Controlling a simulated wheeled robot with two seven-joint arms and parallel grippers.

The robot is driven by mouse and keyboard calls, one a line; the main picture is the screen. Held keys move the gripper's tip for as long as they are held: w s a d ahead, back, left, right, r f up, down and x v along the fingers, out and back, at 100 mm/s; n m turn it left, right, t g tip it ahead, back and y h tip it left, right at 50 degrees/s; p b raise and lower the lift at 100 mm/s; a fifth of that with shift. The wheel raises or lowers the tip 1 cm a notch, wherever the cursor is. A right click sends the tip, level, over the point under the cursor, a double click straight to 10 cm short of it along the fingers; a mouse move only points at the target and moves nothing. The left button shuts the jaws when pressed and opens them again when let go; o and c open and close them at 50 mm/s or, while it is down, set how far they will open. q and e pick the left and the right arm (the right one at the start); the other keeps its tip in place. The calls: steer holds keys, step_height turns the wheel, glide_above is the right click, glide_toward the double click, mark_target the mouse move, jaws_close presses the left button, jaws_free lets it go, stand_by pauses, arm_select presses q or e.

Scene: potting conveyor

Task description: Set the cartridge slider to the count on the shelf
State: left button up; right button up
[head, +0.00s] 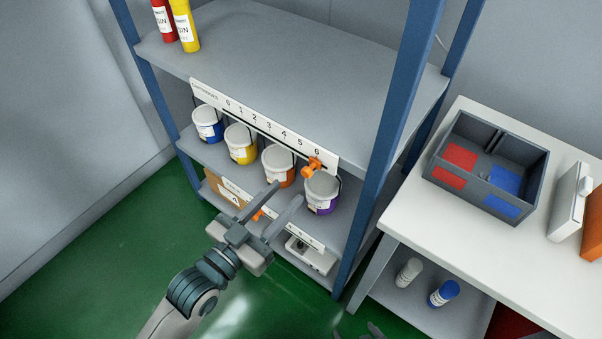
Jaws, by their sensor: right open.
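The cartridge slider is an orange knob (312,167) on the white numbered strip (207,94) along the front edge of the upper shelf. It sits at the right end, by the 6. A red cartridge (164,20) and a yellow cartridge (185,27) stand on that shelf at the back left, cut by the picture's top edge. My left gripper (287,193) is open and empty, its fingers pointing toward the rack, below and left of the knob and apart from it. My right gripper (375,329) just shows at the bottom edge, mostly cut off.
Several paint buckets (241,147) hang or stand below the strip. A lower strip (295,228) has its own orange knob (258,214), partly behind my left gripper. A cardboard box (222,192) is at lower left. A blue rack post (390,130) and a white table (408,218) with a divided bin (535,185) lie right.

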mark_target(304, 174)
arm_select(q)
steer(key=p+x, duration=0.1)
steer(key=x, duration=0.6)
jaws_close()
